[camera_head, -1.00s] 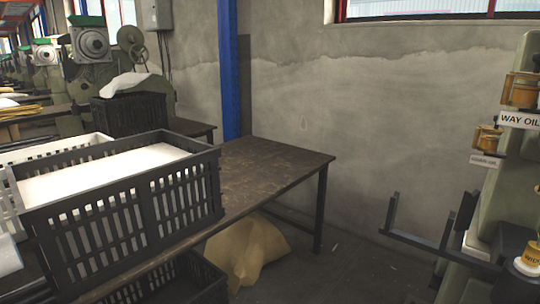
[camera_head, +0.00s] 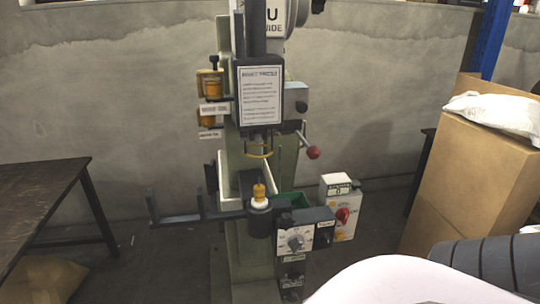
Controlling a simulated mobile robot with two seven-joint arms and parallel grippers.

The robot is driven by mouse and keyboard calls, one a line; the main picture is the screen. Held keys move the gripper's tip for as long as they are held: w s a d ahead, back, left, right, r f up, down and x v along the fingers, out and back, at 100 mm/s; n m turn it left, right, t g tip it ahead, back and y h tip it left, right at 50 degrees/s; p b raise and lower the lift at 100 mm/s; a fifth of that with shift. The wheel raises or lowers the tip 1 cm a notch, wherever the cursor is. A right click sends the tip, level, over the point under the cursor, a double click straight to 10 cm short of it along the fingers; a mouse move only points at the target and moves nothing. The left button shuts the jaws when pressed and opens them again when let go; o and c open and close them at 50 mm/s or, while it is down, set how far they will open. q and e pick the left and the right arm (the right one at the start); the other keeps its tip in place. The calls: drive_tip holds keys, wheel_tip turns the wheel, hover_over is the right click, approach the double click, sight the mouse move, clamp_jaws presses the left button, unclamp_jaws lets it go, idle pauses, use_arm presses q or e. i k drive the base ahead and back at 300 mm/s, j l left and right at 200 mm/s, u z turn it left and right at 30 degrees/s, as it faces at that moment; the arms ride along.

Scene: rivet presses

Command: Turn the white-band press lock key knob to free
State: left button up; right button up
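A green press (camera_head: 259,170) stands upright in the middle of the view. A dark box on its front carries a white dial plate with a round grey knob (camera_head: 295,242); its markings are too small to read. Beside it on the right, a pale control box (camera_head: 342,205) carries a red knob (camera_head: 343,216). I cannot tell which of these is the lock key knob, or how it is set. No white band is clearly readable on the press. Neither of my grippers is in view.
A red-balled lever (camera_head: 313,152) sticks out right of the press. A dark forked bracket (camera_head: 190,215) juts out left. A dark table (camera_head: 40,200) stands at left, with a tan sack (camera_head: 50,280) below. Cardboard boxes (camera_head: 470,165) with a white bag (camera_head: 497,112) stand at right.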

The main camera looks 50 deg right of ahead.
sight(339, 235)
drive_tip(key=z, duration=1.8)
